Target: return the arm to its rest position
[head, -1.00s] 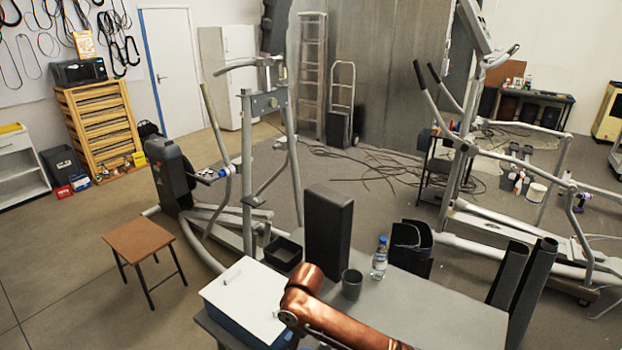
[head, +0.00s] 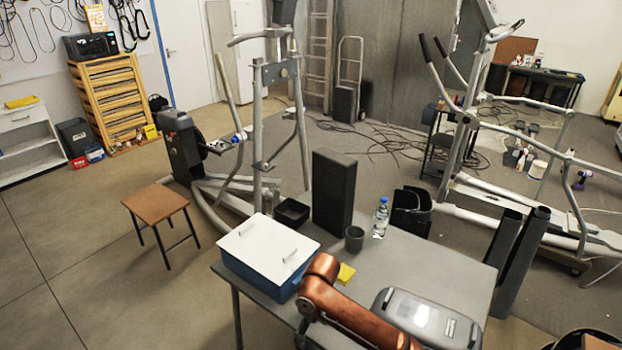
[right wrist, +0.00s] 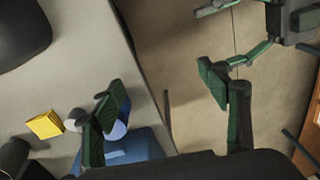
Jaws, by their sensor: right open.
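My right arm (head: 345,305) is copper-coloured and reaches in over the front of the grey table in the head view. Its gripper is mostly cut off or hidden there, at the bottom edge. In the right wrist view my right gripper (right wrist: 162,92) shows two dark green-padded fingers spread wide apart with nothing between them. Table top and floor lie beyond the fingers. My left gripper is in neither view.
The grey table (head: 400,262) carries a blue box with a white lid (head: 268,247), a yellow block (head: 346,274), a console (head: 425,318), a dark upright block (head: 333,190), a cup (head: 354,238) and a bottle (head: 381,217). A stool (head: 155,203) stands left on open floor.

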